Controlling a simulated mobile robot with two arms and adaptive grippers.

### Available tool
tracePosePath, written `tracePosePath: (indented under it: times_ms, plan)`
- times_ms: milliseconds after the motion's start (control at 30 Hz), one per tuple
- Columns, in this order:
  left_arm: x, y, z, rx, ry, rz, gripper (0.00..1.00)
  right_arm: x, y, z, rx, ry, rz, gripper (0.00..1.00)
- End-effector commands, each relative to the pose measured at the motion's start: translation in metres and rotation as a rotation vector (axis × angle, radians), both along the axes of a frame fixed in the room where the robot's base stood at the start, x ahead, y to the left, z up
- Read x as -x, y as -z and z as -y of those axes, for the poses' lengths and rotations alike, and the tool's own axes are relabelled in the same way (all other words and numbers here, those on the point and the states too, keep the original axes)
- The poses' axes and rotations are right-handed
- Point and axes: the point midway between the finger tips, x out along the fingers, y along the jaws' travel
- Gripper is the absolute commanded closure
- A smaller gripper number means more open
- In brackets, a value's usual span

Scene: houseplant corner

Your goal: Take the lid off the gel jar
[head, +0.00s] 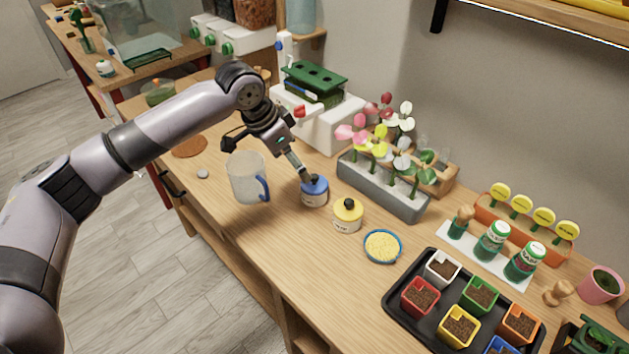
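A small jar with a blue lid (314,187) and a dark knob stands on the wooden bench. A similar jar with a yellow lid (347,211) stands just right of it. Their labels are too small to read, so I cannot tell which holds gel. My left gripper (305,175) reaches down from the upper left, its tip at the blue lid's knob. I cannot tell whether the fingers touch or hold the knob. The blue lid sits on its jar. My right gripper is not in view.
A clear jug (246,178) with a blue handle stands close left of the blue-lidded jar. A grey planter with flowers (382,187) is behind. A blue-rimmed dish of yellow grains (383,246) and a black tray of pots (398,309) lie to the right. The front bench edge is clear.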

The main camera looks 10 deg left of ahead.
Motion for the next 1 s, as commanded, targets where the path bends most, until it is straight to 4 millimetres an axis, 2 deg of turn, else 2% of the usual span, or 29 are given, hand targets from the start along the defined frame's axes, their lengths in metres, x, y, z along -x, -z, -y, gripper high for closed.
tracePosePath:
  times_ms: [67,200,300,367,533,700,1000]
  plan:
    - [-0.003,0.014,0.005,0.001,0.001,-0.003,0.19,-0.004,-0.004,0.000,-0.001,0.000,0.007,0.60]
    - [-0.009,0.029,0.010,0.000,0.000,-0.001,0.19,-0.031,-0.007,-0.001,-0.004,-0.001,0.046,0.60]
    - [-0.010,0.034,0.011,0.001,0.000,0.000,0.19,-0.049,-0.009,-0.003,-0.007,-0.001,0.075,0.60]
    - [-0.011,0.037,0.013,0.001,0.000,-0.001,0.19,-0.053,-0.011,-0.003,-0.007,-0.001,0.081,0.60]
    - [-0.019,0.055,0.026,0.000,0.002,-0.002,0.19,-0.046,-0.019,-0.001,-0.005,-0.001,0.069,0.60]
    - [-0.025,0.075,0.032,-0.001,0.001,0.000,0.19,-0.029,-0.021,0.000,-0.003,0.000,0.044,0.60]
    - [-0.027,0.080,0.033,0.000,0.001,0.001,0.20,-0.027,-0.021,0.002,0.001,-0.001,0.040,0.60]
